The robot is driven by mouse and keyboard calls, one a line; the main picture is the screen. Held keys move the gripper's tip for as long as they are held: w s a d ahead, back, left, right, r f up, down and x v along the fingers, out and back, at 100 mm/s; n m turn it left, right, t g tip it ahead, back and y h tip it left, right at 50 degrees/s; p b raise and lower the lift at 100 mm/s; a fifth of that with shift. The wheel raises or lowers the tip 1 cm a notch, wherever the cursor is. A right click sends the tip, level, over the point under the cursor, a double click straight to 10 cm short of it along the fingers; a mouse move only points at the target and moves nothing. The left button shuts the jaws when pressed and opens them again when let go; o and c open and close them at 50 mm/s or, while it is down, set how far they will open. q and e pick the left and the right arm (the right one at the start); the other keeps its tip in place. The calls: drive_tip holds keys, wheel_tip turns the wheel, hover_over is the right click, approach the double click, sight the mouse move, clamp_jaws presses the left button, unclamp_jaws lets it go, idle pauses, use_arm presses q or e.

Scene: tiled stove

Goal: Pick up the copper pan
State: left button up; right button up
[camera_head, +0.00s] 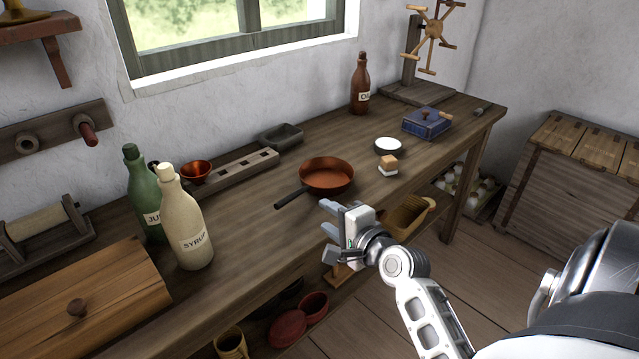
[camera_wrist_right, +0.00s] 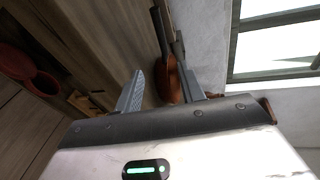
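The copper pan (camera_head: 327,175) lies on the wooden table, with its dark handle (camera_head: 292,197) pointing to the front left. My right gripper (camera_head: 328,218) is in front of the pan, near the table's front edge, with its fingers apart and nothing between them. In the right wrist view, my right gripper (camera_wrist_right: 168,92) shows both fingers spread, with the copper pan (camera_wrist_right: 174,82) and its handle beyond them and partly hidden by the gripper. My left gripper does not show in either view.
A cream syrup bottle (camera_head: 185,220) and a green bottle (camera_head: 140,190) stand left of the pan.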

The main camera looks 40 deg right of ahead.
approach(299, 194)
drive_tip(key=x, duration=0.3)
drive_tip(key=shift+w+a+f, duration=0.1)
drive_tip(key=shift+a+f, duration=0.1)
drive_tip(key=shift+f, duration=0.2)
drive_tip(key=x, duration=0.5)
drive_tip(key=shift+w+d+r, duration=0.1)
drive_tip(key=shift+d+r, duration=0.05)
drive_tip(key=shift+r, duration=0.15)
clamp_jaws()
drive_tip(key=shift+r, duration=0.1)
